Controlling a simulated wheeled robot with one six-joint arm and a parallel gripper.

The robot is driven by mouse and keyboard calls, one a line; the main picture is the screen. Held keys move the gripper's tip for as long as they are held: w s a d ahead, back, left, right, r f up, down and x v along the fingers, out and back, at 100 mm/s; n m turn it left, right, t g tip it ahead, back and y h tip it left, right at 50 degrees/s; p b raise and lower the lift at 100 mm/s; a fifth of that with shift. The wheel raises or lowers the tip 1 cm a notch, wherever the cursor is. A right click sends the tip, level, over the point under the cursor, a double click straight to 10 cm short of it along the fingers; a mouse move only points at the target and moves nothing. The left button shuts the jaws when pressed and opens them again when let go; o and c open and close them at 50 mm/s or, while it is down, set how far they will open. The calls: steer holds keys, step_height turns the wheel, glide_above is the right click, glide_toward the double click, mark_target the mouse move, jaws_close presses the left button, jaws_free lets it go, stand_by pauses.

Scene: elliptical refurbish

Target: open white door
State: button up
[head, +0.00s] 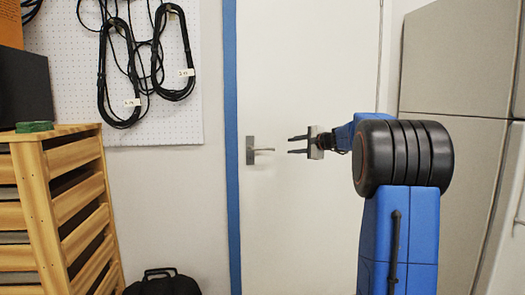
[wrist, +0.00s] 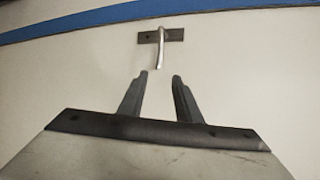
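The white door (head: 305,60) stands in front of me and looks closed, with a blue frame strip along its left edge. Its metal lever handle (head: 262,150) sits on a dark plate near that edge and points right, roughly level. My gripper (head: 291,145) is open just right of the handle, its fingers pointing left toward it. In the wrist view the handle (wrist: 161,50) lies just beyond the fingertips, lined up with the gap between them. Nothing is between the fingers, and they appear apart from the handle.
A wooden slatted drawer unit (head: 65,200) stands at the left, with a black bag (head: 162,283) on the floor beside it. Black cables (head: 120,75) hang on a pegboard. Grey cabinets (head: 455,60) stand at the right, close to my arm.

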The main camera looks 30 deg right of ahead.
mark_target(270, 149)
steer(key=x, duration=1.7)
steer(key=shift+a, duration=0.1)
steer(key=shift+s, duration=0.1)
steer(key=shift+c, duration=0.7)
jaws_close()
